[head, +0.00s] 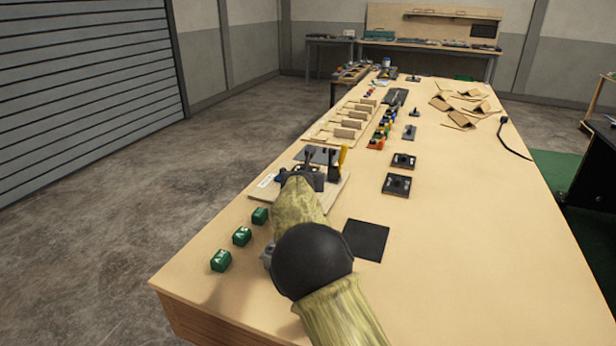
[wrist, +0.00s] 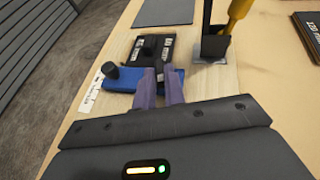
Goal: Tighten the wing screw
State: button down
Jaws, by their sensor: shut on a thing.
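My gripper (wrist: 160,78) is low over a light wooden board (wrist: 221,84), its two purple fingers close together at the blue block (wrist: 123,82). It is shut on what seems to be the wing screw, which the fingertips mostly hide. A black knob (wrist: 110,70) stands on the left of the block. A black plate with white labels (wrist: 154,50) lies against the block's far side and carries another dark knob. In the head view my gripper (head: 301,177) reaches the board (head: 333,194), and my arm covers part of the fixture.
Several green blocks (head: 242,236) line the left table edge. A dark square mat (head: 365,240) lies right of my arm. The table's right half is mostly clear.

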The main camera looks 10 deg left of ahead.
jog(key=m+h+p, duration=0.1)
jog(key=p, duration=0.1)
jog(key=r+m+h+p, duration=0.1)
jog(key=h+p, duration=0.1)
jog(key=shift+a+m+p, duration=0.3)
jog(key=shift+a, duration=0.05)
jog(key=m+h+p, duration=0.1)
jog(key=p, duration=0.2)
jog(key=m+h+p, duration=0.1)
jog(key=h+p, duration=0.1)
jog(key=p, duration=0.1)
jog(key=shift+w+a+m, duration=0.1)
jog(key=shift+a+m, duration=0.2)
jog(key=shift+m, duration=0.1)
jog(key=shift+w+a+f+m+g+h+p, duration=0.1)
jog(key=shift+m+g+h+p, duration=0.35)
jog(key=shift+p, duration=1)
jog(key=c, duration=1.5)
grip_release()
jog(key=shift+h, duration=0.25)
jog(key=shift+o, duration=0.2)
jog(key=shift+f, duration=0.15)
jog(key=shift+f, duration=0.1)
jog(key=b+v, duration=0.3)
jog(key=v, duration=1.3)
jog(key=shift+s+a, duration=0.1)
jog(key=shift+s, duration=0.2)
jog(key=shift+s+a+r, duration=0.15)
jog(key=shift+s+r, duration=0.1)
jog(key=shift+s, duration=0.2)
